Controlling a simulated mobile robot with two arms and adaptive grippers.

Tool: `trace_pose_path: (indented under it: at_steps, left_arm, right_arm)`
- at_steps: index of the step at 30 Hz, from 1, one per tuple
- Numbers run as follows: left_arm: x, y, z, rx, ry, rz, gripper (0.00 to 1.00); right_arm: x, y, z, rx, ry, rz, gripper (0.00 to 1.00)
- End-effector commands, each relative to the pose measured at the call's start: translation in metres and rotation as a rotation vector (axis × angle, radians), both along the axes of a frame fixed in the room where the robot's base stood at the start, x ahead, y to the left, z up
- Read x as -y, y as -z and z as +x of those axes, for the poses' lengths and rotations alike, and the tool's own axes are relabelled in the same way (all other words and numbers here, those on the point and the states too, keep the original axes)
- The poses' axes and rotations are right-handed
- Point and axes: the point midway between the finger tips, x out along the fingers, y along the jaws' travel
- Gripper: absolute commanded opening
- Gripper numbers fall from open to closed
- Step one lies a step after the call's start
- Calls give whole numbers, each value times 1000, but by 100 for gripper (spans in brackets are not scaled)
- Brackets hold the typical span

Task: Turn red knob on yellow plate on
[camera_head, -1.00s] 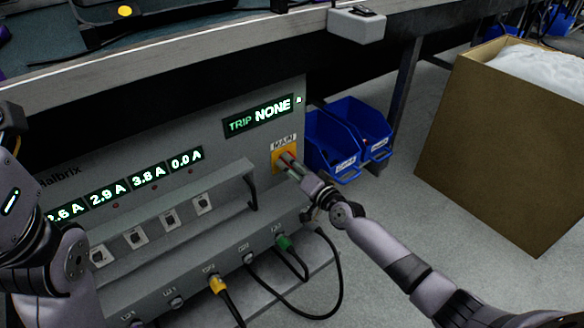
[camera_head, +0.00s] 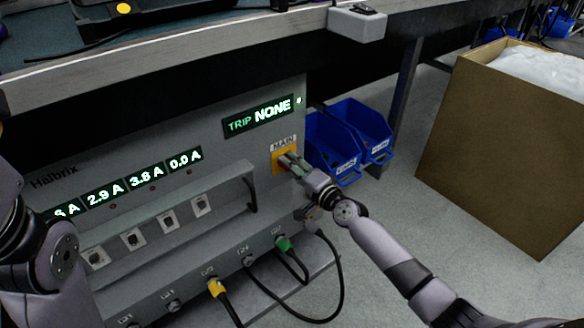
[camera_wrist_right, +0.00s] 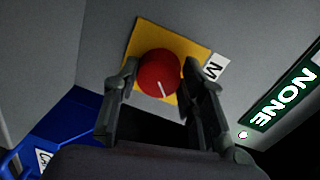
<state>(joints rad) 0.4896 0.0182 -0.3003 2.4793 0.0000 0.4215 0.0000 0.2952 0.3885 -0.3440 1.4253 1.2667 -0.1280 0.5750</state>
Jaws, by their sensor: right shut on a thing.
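The yellow plate (camera_head: 277,161) is on the front of a grey power box, under the MAIN label. It also shows in the right wrist view (camera_wrist_right: 146,40), where the round red knob (camera_wrist_right: 158,66) stands on it with a white pointer line. My right gripper (camera_head: 289,163) reaches the plate from the lower right. In the right wrist view, its two fingers (camera_wrist_right: 161,76) are on either side of the knob, shut on it. The gripper mostly hides the knob in the head view. My left arm is at the left edge; its gripper is out of view.
The display (camera_head: 258,116) reads TRIP NONE, with a small lit lamp beside it. A handle bar (camera_head: 175,203) and several switches are left of the plate. Cables hang from sockets below. Blue bins (camera_head: 333,144) and a cardboard box (camera_head: 500,150) stand right.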

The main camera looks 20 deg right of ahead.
Motion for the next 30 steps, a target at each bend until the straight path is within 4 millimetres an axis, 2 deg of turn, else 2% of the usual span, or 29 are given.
trace_pose_path:
  at_steps: [9, 10, 18, 30]
  left_arm:
    - [0, 0, 0, 0, -2, 3, 40]
    - [0, 0, 0, 0, -2, 3, 40]
    - [0, 0, 0, 0, -2, 3, 40]
    - [0, 1, 1, -4, -3, 4, 40]
  right_arm:
    - [0, 1, 0, -4, 1, 5, 10]
    - [0, 1, 0, -4, 1, 5, 39]
    - [0, 1, 0, -2, 1, 2, 57]
    - [1, 0, -5, -1, 0, 2, 58]
